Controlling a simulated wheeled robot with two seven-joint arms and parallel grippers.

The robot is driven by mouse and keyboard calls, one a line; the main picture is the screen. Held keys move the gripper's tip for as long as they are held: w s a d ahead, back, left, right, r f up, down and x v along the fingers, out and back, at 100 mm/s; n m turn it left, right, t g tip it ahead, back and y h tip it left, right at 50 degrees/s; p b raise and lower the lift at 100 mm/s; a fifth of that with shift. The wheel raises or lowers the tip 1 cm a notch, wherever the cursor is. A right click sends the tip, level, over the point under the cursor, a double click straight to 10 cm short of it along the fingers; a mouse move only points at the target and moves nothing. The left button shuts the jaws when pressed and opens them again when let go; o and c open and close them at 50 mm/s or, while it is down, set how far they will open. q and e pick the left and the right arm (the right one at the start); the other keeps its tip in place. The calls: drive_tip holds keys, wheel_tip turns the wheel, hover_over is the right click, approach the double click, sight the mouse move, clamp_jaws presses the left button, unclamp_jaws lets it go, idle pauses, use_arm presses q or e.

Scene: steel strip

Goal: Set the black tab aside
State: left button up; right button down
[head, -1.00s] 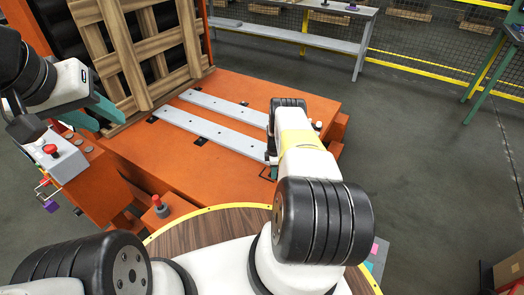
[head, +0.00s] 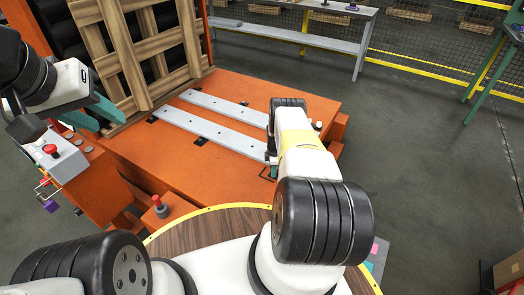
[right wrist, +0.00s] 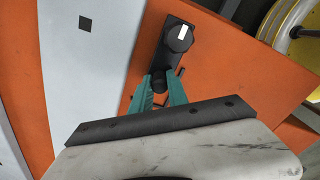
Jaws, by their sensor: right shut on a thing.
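In the right wrist view my right gripper (right wrist: 161,96) has its teal fingers shut on the narrow end of a black tab (right wrist: 159,78). The tab has a round knob with a white mark at its wide end. It lies over the orange surface; I cannot tell whether it touches it. In the head view my right arm mostly hides the right gripper (head: 271,168) at the right part of the orange table (head: 170,165). My left gripper (head: 97,113) is at the left, near the wooden slats; its opening is unclear.
Two grey steel strips (head: 215,130) lie on the orange table, with small black pieces (head: 200,141) along the near one. A control box with a red button (head: 50,149) stands at left. A grey bench (head: 290,38) is behind.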

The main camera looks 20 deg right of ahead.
drive_tip(key=shift+a, duration=0.15)
idle(0.8)
drive_tip(key=shift+s+a+n, duration=0.2)
drive_tip(key=shift+s+n, duration=0.1)
drive_tip(key=shift+n, duration=0.5)
drive_tip(key=n, duration=0.1)
drive_tip(key=s+a+n, duration=0.1)
drive_tip(key=n, duration=0.1)
drive_tip(key=shift+s, duration=0.3)
drive_tip(key=s+n, duration=0.1)
drive_tip(key=n, duration=0.1)
drive_tip(key=s+n, duration=0.1)
drive_tip(key=n, duration=0.1)
drive_tip(key=shift+a, duration=0.2)
drive_tip(key=shift+s+n, duration=0.5)
drive_tip(key=shift+n, duration=0.4)
drive_tip(key=s+n, duration=0.1)
drive_tip(key=n, duration=0.1)
drive_tip(key=s+n, duration=0.1)
drive_tip(key=n, duration=0.1)
drive_tip(key=shift+s+d, duration=0.15)
drive_tip(key=shift+d, duration=0.2)
drive_tip(key=shift+s+d+n, duration=0.25)
drive_tip(key=shift+s+n, duration=0.1)
drive_tip(key=shift+n, duration=0.55)
drive_tip(key=shift+s+d+n, duration=0.25)
drive_tip(key=shift+s+n, duration=0.05)
drive_tip(key=shift+n, duration=0.6)
